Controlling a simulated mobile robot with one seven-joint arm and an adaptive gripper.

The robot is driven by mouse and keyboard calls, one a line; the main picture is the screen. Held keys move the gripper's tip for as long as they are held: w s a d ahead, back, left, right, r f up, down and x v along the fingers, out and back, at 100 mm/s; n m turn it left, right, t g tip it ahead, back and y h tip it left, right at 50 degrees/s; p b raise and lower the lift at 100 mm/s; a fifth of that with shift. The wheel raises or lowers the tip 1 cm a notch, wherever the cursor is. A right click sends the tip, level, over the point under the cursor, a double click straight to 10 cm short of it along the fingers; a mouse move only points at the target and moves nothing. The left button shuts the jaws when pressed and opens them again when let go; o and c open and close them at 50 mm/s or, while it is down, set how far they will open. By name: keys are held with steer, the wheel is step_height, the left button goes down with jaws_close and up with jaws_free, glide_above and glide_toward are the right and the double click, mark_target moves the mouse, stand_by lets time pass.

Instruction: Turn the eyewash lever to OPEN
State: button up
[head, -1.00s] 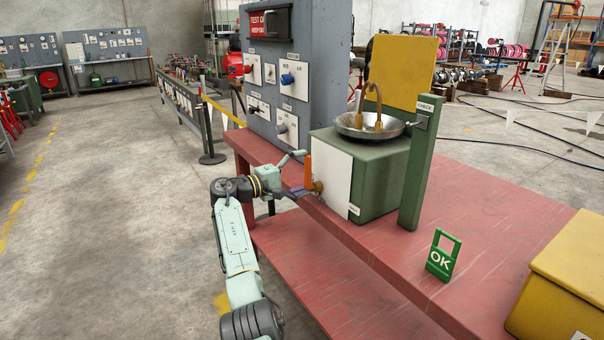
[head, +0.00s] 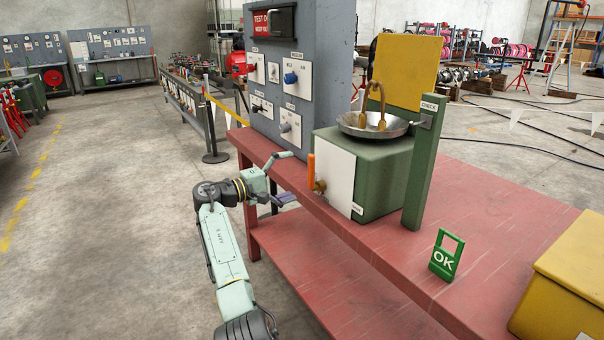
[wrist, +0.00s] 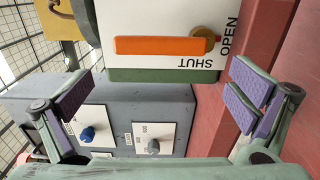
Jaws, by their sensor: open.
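The orange eyewash lever (head: 311,167) stands upright above its brass pivot (head: 320,186) on the white panel (head: 338,178) of the green box (head: 385,170). In the wrist view the lever (wrist: 160,45) lies across the upper middle, pointing left from the pivot. The word SHUT (wrist: 195,62) is below the pivot there and OPEN (wrist: 229,36) is at its right. The lever points at neither word. My gripper (head: 284,177) is open and empty, left of the lever and apart from it. In the wrist view its fingers (wrist: 160,95) are wide apart, with the lever beyond them.
A grey panel (head: 290,60) with several knobs stands behind the box. A metal bowl (head: 350,124) with brass spouts sits on top. A green post (head: 425,165), an OK tag (head: 445,256) and a yellow case (head: 570,280) are to the right on the red bench (head: 480,185).

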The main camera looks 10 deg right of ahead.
steer(key=v, duration=0.7)
